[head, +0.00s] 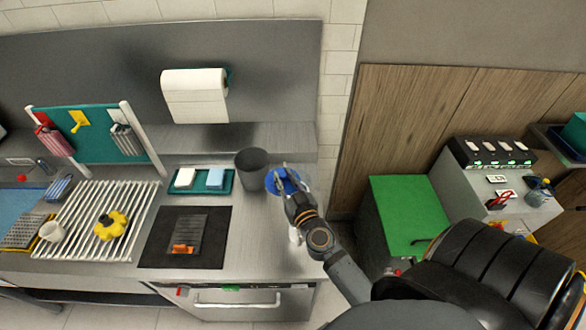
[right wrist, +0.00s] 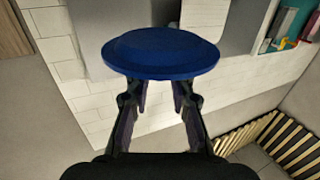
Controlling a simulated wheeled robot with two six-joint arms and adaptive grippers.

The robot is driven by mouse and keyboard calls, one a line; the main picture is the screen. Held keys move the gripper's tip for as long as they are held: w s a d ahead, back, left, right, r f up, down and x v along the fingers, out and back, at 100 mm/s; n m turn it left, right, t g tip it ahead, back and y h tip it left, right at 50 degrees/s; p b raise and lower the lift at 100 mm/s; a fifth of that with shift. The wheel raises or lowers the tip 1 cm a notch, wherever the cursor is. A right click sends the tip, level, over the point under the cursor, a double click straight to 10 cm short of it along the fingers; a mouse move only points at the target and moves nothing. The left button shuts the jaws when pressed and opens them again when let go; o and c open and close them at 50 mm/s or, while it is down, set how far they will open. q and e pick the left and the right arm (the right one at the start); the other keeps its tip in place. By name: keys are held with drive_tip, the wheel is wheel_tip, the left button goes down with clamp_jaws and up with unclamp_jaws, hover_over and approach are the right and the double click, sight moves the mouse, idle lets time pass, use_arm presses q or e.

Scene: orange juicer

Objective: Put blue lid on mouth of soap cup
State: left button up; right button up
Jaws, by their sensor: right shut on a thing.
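The round blue lid (head: 281,183) is held by my right gripper (head: 287,188), whose two fingers are closed on it. In the right wrist view the lid (right wrist: 160,54) shows as a wide disc, seen nearly edge-on, above the fingertips (right wrist: 160,88). In the head view the lid is just right of the dark grey cup (head: 252,168), which stands upright with its mouth uncovered near the back of the counter. I cannot tell for sure that this is the soap cup. My left gripper is not in view.
A teal tray (head: 229,185) with a white and a light-blue block lies left of the cup. A dark mat (head: 215,252) and a striped drying rack (head: 78,225) are further left. A paper roll (head: 195,96) hangs behind. A small white thing is partly hidden below the gripper.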

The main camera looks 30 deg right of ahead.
drive_tip(key=shift+s+d, duration=0.2)
drive_tip(key=d, duration=0.1)
drive_tip(key=w+d+f, duration=0.1)
drive_tip(key=d, duration=0.1)
drive_tip(key=shift+w, duration=0.15)
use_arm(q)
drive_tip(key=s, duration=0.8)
use_arm(e)
drive_tip(key=shift+w+d+f, duration=0.6)
drive_tip(key=shift+w+d, duration=0.2)
drive_tip(key=shift+d, duration=0.1)
drive_tip(key=w+d+f+b, duration=0.2)
drive_tip(key=f+b, duration=0.3)
drive_tip(key=w+d+f+b, duration=0.2)
drive_tip(key=d+f+b, duration=0.1)
drive_tip(key=f, duration=0.3)
drive_tip(key=shift+w+b, duration=0.35)
drive_tip(key=shift+b, duration=0.55)
drive_tip(key=o, duration=0.9)
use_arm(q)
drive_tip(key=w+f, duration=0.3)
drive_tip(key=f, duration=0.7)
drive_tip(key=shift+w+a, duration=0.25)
